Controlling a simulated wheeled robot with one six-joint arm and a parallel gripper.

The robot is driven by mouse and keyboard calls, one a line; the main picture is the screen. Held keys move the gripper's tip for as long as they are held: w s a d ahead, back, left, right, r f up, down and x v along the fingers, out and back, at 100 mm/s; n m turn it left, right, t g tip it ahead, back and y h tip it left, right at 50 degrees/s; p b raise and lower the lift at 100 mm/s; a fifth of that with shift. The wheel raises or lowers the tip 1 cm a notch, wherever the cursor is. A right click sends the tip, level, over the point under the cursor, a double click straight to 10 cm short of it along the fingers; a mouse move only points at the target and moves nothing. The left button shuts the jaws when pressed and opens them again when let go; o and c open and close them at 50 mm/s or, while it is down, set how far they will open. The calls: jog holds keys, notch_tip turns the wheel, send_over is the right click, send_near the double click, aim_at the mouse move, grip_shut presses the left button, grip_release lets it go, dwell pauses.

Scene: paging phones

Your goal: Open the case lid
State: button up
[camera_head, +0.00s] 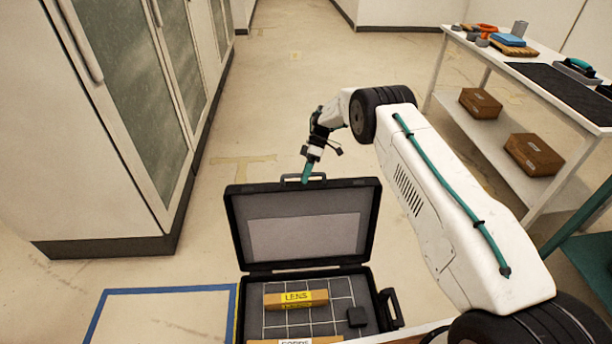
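The black case (242,311) is at the lower middle with its lid (304,236) raised, standing up behind the base. A pale grey panel covers the lid's inner face. A handle (302,177) shows at the lid's top edge. My gripper (307,172) is at that top edge, its teal fingertip overlapping the handle in the picture. I cannot tell whether it touches, or whether its fingers are open or shut. Inside the base are a yellow-labelled LENS block (296,299), a second labelled block (295,341) partly cut off, and a small black block (357,316).
Grey cabinets (135,90) line the left. A white workbench (470,42) with tools and a lower shelf with brown boxes (533,154) stands at the right. Blue tape (165,289) marks the floor left of the case. The floor behind the lid is clear.

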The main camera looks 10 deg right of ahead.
jog(key=shift+d, duration=0.15)
jog(key=v, duration=0.7)
jog(key=shift+w+d+r, duration=0.15)
jog(key=shift+r, duration=0.1)
dwell(0.4)
